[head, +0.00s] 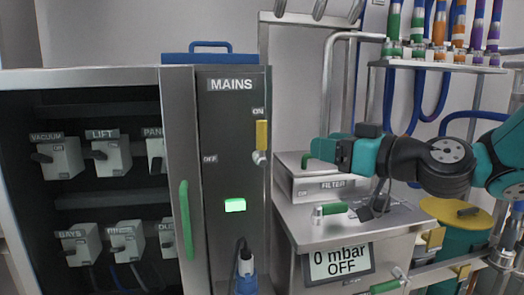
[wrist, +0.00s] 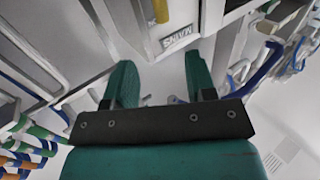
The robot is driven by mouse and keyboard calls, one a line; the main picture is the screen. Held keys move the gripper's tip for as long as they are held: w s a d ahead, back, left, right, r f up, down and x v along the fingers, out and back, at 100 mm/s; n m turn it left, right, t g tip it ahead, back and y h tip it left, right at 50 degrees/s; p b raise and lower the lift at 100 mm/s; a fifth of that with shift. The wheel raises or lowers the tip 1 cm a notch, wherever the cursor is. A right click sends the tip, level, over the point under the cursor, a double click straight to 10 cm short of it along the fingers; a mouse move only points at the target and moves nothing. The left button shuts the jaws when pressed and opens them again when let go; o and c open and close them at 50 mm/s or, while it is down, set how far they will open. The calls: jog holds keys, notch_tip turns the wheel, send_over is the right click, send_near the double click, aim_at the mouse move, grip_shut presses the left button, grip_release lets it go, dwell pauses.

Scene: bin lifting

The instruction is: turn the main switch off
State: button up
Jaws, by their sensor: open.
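The main switch (head: 262,137) is a yellow lever on the grey panel labelled MAINS. It stands upright beside the ON mark, and an OFF mark sits to its left. In the wrist view a yellow part (wrist: 161,11) at the top edge, near the MAINS label, looks like this lever. My gripper (head: 318,155) is to the right of the lever, apart from it. In the wrist view my gripper (wrist: 160,82) shows two green fingers spread wide with nothing between them. A green lamp (head: 235,205) is lit on the panel below.
An open cabinet (head: 115,75) with several grey switches stands at the left, and its door edge has a green handle (head: 186,220). A steel filter unit (head: 325,188) with a "0 mbar OFF" sign (head: 339,261) lies below my gripper. Hoses and a pipe rack (head: 435,66) fill the right.

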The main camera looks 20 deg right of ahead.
aim_at(266, 132)
jog(key=p+x, duration=0.6)
jog(key=x, duration=1.1)
jog(key=shift+w+r, duration=0.15)
jog(key=shift+r, duration=0.05)
grip_shut()
jog(key=shift+a, duration=0.1)
